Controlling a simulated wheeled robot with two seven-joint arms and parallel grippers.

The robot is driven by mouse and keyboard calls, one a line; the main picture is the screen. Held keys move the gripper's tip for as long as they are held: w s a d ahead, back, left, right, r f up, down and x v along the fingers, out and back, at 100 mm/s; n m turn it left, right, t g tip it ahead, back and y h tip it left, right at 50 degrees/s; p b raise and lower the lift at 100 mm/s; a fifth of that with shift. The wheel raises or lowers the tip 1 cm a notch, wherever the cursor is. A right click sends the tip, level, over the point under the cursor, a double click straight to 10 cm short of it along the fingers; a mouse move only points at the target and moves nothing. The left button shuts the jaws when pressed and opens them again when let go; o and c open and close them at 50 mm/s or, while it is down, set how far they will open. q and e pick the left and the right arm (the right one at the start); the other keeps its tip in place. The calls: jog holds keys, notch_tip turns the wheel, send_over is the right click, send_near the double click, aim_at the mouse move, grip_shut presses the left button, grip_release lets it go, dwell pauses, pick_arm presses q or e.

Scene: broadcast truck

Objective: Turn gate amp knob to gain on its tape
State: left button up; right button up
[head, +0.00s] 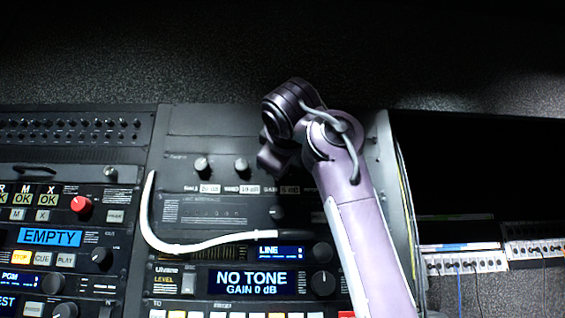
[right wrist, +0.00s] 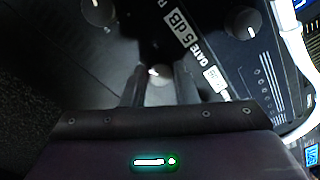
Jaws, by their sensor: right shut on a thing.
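My right gripper (right wrist: 160,86) has its two dark fingers on either side of a small round knob (right wrist: 158,74), shut on it. The knob's pointer mark is not clear in either view. My left gripper is not in view.
Two similar knobs (head: 201,164) (head: 242,165) with tapes sit to the left on the same panel. A white cable (head: 150,225) curves across the panel. A display (head: 252,282) below reads "NO TONE GAIN 0 dB".

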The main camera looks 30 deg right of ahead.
jog(key=n, duration=2.8)
jog(key=shift+r+n+h, duration=0.15)
jog(key=shift+n+h, duration=0.15)
jog(key=shift+h, duration=0.1)
jog(key=shift+a, duration=0.1)
jog(key=o, duration=1)
jog(key=shift+w, duration=0.15)
